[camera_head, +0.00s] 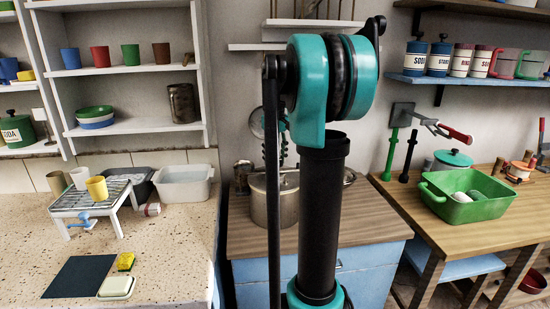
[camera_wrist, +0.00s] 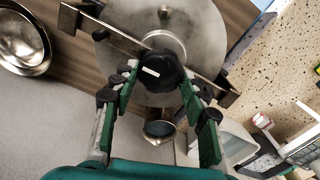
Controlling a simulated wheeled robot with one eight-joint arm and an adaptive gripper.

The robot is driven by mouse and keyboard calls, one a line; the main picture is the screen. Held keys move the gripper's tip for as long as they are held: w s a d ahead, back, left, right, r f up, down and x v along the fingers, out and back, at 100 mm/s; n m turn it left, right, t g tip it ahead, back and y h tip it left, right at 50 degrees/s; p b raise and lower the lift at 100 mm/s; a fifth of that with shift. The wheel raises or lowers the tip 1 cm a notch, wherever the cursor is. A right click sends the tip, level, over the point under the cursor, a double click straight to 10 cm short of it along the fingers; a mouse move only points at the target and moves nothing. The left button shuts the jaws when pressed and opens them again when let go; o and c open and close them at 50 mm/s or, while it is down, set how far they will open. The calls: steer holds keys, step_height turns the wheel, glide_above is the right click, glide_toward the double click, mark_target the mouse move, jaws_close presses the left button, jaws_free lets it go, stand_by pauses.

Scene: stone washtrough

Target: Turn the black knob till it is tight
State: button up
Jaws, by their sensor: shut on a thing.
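The black knob (camera_wrist: 165,70) sits at the middle of a round grey metal lid (camera_wrist: 190,22) in the wrist view, with a small white mark on its top. A flat metal bar (camera_wrist: 110,32) with dark ends runs across the lid under the knob. My gripper (camera_wrist: 160,78) has its green and black fingers on either side of the knob and is shut on it. In the head view the metal pot (camera_head: 271,205) stands on the wooden counter, partly hidden by my arm. The knob and my gripper cannot be made out there.
The wooden counter (camera_head: 245,235) holds the pot. A shiny round metal dish (camera_wrist: 22,42) lies left of the lid in the wrist view. A grey tub (camera_head: 184,184) and a wire rack (camera_head: 90,196) stand left, a green basin (camera_head: 468,205) right.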

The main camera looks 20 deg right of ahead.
steer(key=m, duration=0.4)
steer(key=shift+d+m, duration=0.1)
steer(key=shift+m, duration=0.2)
steer(key=m, duration=0.4)
steer(key=shift+m, duration=0.3)
steer(key=m, duration=0.4)
steer(key=shift+s+d+m, duration=0.1)
steer(key=shift+m, duration=0.2)
steer(key=m, duration=0.9)
steer(key=shift+s, duration=0.15)
steer(key=m, duration=0.4)
steer(key=shift+m, duration=0.3)
steer(key=m, duration=0.4)
steer(key=shift+s, duration=0.1)
steer(key=m, duration=0.4)
steer(key=shift+m, duration=0.6)
